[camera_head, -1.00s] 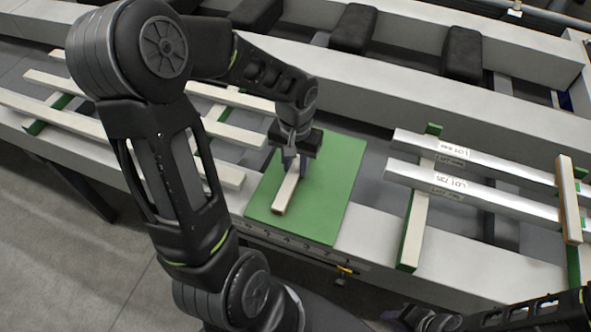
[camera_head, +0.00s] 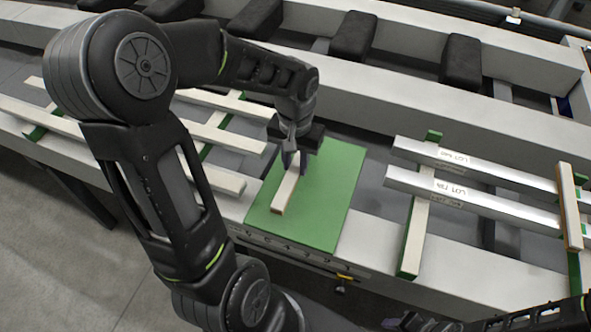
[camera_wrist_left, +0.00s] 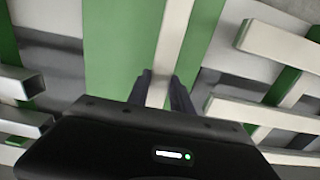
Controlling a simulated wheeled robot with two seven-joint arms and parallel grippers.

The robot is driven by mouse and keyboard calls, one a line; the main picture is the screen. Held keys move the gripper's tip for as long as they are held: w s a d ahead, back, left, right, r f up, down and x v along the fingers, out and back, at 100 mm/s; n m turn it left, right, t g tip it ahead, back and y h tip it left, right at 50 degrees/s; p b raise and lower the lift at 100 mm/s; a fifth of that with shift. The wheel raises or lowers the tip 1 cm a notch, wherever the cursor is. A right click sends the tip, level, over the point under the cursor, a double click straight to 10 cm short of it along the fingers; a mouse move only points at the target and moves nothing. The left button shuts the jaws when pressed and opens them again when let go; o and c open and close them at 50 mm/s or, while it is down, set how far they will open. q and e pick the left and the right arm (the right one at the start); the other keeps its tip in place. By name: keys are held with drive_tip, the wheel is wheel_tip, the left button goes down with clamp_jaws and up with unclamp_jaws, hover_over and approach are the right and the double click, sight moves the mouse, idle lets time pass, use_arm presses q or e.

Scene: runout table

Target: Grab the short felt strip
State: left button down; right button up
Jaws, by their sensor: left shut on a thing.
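The short felt strip (camera_head: 285,193) is a cream bar with a brownish end face, over the green mat (camera_head: 335,205). My left gripper (camera_head: 292,165) points down at its far part, with its fingers shut on either side of it. In the left wrist view the strip (camera_wrist_left: 170,45) runs away from between the dark fingers (camera_wrist_left: 160,90). I cannot tell how far the strip is off the mat. Part of my right gripper (camera_head: 412,323) shows at the bottom edge; its jaws cannot be made out.
Silver bars with paper labels (camera_head: 480,185) lie on green-edged supports to the right. Several cream slats (camera_head: 215,135) lie to the left. A pale beam and black blocks (camera_head: 462,58) stand behind. The mat's right half is bare.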

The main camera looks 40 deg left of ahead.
sight(295, 167)
use_arm(q)
wheel_tip(295, 167, up, 6)
drive_tip(key=shift+r, duration=0.2)
